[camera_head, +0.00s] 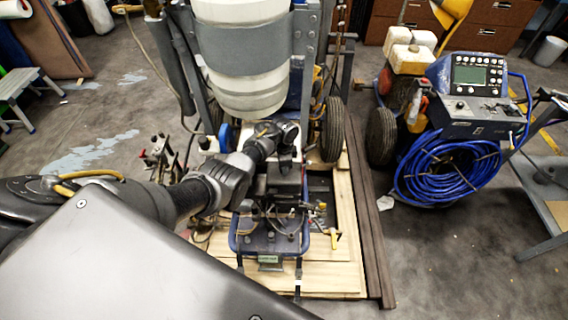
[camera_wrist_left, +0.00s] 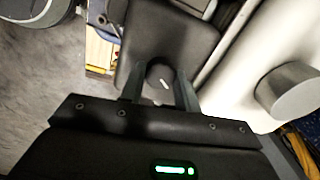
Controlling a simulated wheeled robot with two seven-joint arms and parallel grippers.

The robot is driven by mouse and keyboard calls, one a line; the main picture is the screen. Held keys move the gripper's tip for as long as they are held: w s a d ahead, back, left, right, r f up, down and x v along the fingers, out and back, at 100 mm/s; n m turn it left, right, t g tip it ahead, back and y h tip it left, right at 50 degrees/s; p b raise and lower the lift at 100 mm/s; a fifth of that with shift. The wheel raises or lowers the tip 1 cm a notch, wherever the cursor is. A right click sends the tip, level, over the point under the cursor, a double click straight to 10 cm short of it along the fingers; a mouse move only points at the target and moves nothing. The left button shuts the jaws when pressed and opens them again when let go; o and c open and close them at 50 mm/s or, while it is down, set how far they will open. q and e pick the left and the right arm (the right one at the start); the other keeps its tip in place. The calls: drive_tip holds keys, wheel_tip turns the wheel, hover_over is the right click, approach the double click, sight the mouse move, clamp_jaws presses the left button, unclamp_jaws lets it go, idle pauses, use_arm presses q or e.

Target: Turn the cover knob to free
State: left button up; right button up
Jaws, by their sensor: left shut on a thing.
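The line striper stands in the middle of the head view with a large white tank (camera_head: 240,60). My left arm reaches in from the left to the machine just below the tank, and its gripper (camera_head: 288,158) is small and dark there. In the left wrist view a round black knob (camera_wrist_left: 160,74) with a short white mark sits on a dark cover (camera_wrist_left: 180,35). My left gripper (camera_wrist_left: 160,95) is shut on the knob, one finger on each side. The knob is hard to make out in the head view. My right gripper is not in view.
The machine rests on wooden boards (camera_head: 340,278). A blue frame (camera_head: 270,243) and a yellow-handled valve (camera_head: 333,238) are at its front. A second unit with a display (camera_head: 478,75) and a coiled blue hose (camera_head: 445,170) stands at right. The floor at lower right is clear.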

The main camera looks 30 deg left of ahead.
use_arm(q)
drive_tip(key=m, duration=0.4)
drive_tip(key=shift+m, duration=0.3)
drive_tip(key=m, duration=0.2)
drive_tip(key=shift+m, duration=0.3)
drive_tip(key=shift+m+b, duration=0.55)
drive_tip(key=shift+m, duration=1.05)
drive_tip(key=o, duration=1)
wheel_tip(320, 180, up, 11)
drive_tip(key=p, duration=0.3)
drive_tip(key=shift+f+p, duration=0.15)
drive_tip(key=shift+p, duration=0.2)
